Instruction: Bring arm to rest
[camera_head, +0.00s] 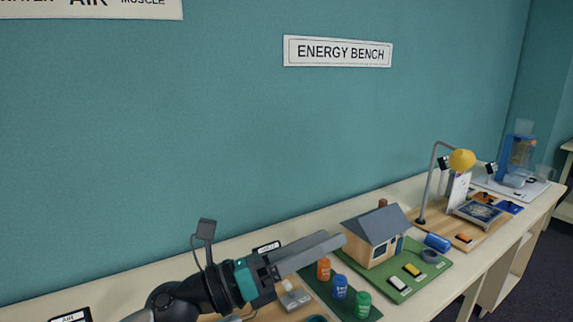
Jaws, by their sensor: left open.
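My left arm comes in from the bottom left. Its left gripper (333,243) is open and empty, with its grey fingers pointing right above the bench. The fingers overlap each other from this side, so the gap between them hardly shows. The fingertips appear just left of the model house (372,237) and above the orange can (323,269). My right arm and gripper are not in view.
The long bench (437,300) runs to the far right. Blue (340,287) and green (363,304) cans stand below the gripper. A yellow lamp (461,160) rises farther right. The teal wall is behind.

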